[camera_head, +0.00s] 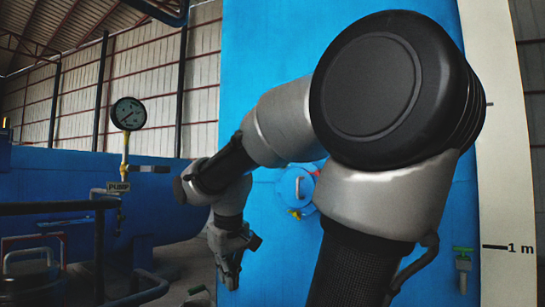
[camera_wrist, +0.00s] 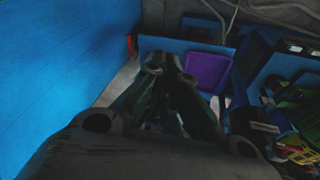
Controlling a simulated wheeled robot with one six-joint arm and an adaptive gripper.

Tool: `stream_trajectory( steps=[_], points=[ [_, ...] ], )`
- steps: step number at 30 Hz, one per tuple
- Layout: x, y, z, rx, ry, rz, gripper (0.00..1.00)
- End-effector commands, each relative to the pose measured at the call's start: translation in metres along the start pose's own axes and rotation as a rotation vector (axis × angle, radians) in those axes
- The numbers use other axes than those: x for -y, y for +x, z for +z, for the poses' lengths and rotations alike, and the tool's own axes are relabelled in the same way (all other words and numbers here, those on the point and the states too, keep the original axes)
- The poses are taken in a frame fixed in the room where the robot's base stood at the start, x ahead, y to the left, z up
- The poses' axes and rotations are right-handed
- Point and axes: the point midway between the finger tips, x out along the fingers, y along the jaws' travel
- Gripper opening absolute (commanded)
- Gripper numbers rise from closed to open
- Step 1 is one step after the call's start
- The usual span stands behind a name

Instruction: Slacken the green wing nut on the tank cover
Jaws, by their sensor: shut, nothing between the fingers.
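The round blue cover (camera_head: 297,187) sits on the blue tank face in the head view, partly hidden behind my arm. A yellow part (camera_head: 295,213) shows at its lower edge, and a small reddish bit shows at its right. I cannot make out a green wing nut on the visible part of the cover. My gripper (camera_head: 230,282) hangs to the lower left of the cover, apart from it, pointing down. In the wrist view my gripper (camera_wrist: 168,63) has its fingers drawn together, with nothing between them. The cover does not show in the wrist view.
A green-handled fitting (camera_head: 463,252) is on the tank at the lower right, beside a pale scale strip (camera_head: 495,150). A pressure gauge (camera_head: 128,113) and dark railings (camera_head: 55,207) stand at left. A purple square (camera_wrist: 208,72) and clutter (camera_wrist: 295,150) lie below my gripper.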

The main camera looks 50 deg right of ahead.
Motion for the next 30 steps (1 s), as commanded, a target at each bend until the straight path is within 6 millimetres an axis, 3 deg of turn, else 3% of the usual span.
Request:
stream_trajectory(
  steps=[5, 8, 9, 12, 15, 18, 25, 30],
  points=[
    [-0.097, -0.039, -0.102, -0.033, 0.162, 0.275, 0.00],
    [-0.171, -0.087, -0.172, -0.131, 0.350, 0.509, 0.00],
    [-0.197, -0.113, -0.195, -0.193, 0.435, 0.600, 0.00],
    [-0.240, -0.184, -0.239, -0.393, 0.644, 0.779, 0.00],
    [-0.258, -0.253, -0.252, -0.597, 0.821, 0.871, 0.00],
    [-0.263, -0.278, -0.252, -0.711, 0.944, 0.899, 0.00],
    [-0.270, -0.276, -0.251, -0.772, 1.055, 0.875, 0.00],
    [-0.293, -0.263, -0.254, -0.769, 1.055, 0.875, 0.00]
  ],
)
